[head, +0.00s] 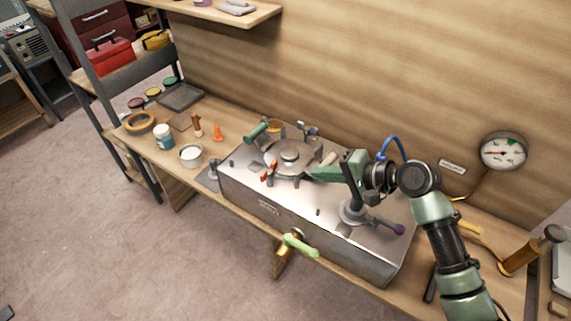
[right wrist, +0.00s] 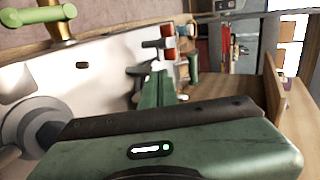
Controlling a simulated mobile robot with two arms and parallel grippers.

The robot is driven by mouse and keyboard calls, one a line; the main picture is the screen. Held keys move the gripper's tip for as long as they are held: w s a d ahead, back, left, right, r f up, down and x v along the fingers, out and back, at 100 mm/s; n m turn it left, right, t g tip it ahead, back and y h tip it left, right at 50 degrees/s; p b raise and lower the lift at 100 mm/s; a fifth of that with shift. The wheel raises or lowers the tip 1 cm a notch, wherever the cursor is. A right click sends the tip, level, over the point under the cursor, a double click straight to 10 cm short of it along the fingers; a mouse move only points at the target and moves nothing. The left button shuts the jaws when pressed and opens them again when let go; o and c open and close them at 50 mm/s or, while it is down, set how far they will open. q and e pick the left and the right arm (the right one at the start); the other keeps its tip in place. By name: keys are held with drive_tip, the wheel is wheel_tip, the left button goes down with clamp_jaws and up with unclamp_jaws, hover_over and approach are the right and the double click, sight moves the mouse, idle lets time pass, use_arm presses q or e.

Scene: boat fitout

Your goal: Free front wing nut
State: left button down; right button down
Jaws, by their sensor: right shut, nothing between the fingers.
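A round metal lid (head: 289,157) sits on top of a steel tank (head: 262,207). A red-winged nut (head: 268,172) is at its front edge, and a greyish wing nut (head: 307,128) is at its back edge. My right gripper (head: 318,174) is green, shut and empty, just right of the lid and apart from the red-winged nut. In the right wrist view the shut fingers (right wrist: 160,85) point toward a red part (right wrist: 169,42), probably this nut. Whether the nut is tight or loose cannot be told. My left gripper is not in view.
A lever with a purple knob (head: 398,229) stands on the tank's right end. A green-handled tap (head: 300,246) sticks out of the tank's front. A gauge (head: 503,151) is on the wall. A white bowl (head: 191,155) and a blue-white jar (head: 163,137) stand left of the tank.

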drive_tip(key=p, duration=0.1)
approach(276, 164)
drive_tip(key=f, duration=0.1)
drive_tip(key=a+f, duration=0.1)
drive_tip(key=f, duration=0.1)
drive_tip(key=shift+w+a+f, duration=0.15)
drive_tip(key=shift+w+a, duration=0.1)
drive_tip(key=shift+a, duration=0.05)
drive_tip(key=shift+w+a+p, duration=0.65)
drive_tip(key=shift+w+a, duration=0.1)
drive_tip(key=shift+a, duration=0.25)
drive_tip(key=shift+w+a+f, duration=0.15)
drive_tip(key=shift+w+a, duration=0.25)
drive_tip(key=shift+a, duration=0.15)
drive_tip(key=shift+w+p, duration=0.25)
drive_tip(key=shift+p, duration=0.05)
